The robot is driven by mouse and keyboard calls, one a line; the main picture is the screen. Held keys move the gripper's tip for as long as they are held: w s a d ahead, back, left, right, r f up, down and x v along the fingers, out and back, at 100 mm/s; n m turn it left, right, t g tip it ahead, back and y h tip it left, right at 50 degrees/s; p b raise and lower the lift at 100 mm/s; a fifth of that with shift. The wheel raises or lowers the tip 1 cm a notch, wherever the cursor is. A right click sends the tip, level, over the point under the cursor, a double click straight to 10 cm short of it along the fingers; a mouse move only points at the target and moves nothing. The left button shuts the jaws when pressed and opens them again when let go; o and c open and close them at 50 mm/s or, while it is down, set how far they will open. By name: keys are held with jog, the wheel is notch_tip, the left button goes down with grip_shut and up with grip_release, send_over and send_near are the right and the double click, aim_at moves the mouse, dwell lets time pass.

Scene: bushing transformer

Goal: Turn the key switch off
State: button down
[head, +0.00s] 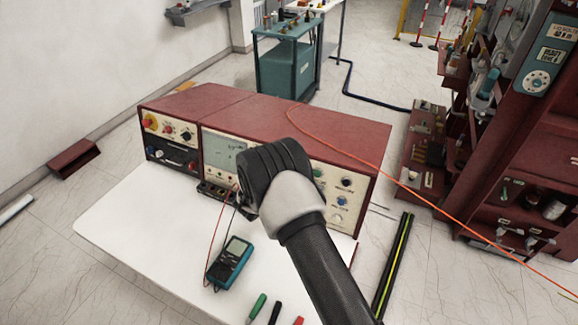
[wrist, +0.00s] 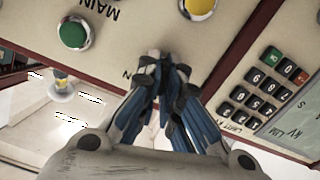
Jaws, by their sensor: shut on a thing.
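In the wrist view, my gripper (wrist: 164,72) has its blue and dark fingers drawn together at the face of a cream control panel (wrist: 135,45). The fingertips are shut on the key switch, which they almost wholly cover. The key's angle cannot be made out. Part of a printed label shows just left of the fingertips. In the head view, my arm reaches to the front of the red console (head: 220,103), and my wrist hides the fingers and the key switch.
A green button (wrist: 73,34), a yellow button (wrist: 199,7) and a keypad (wrist: 262,88) surround my fingers. A multimeter (head: 230,262) with thin leads lies on the white table (head: 150,222). An orange cable (head: 400,184) runs over the console to the right.

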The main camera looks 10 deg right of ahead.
jog(key=n+p, duration=0.1)
jog(key=n, duration=0.4)
jog(key=shift+a+f+n+h, duration=0.1)
jog(key=shift+n+h, duration=0.2)
jog(key=shift+n, duration=0.1)
dwell(0.4)
jog(key=c, duration=1.8)
grip_release()
jog(key=v, duration=1.2)
jog(key=shift+w, duration=0.1)
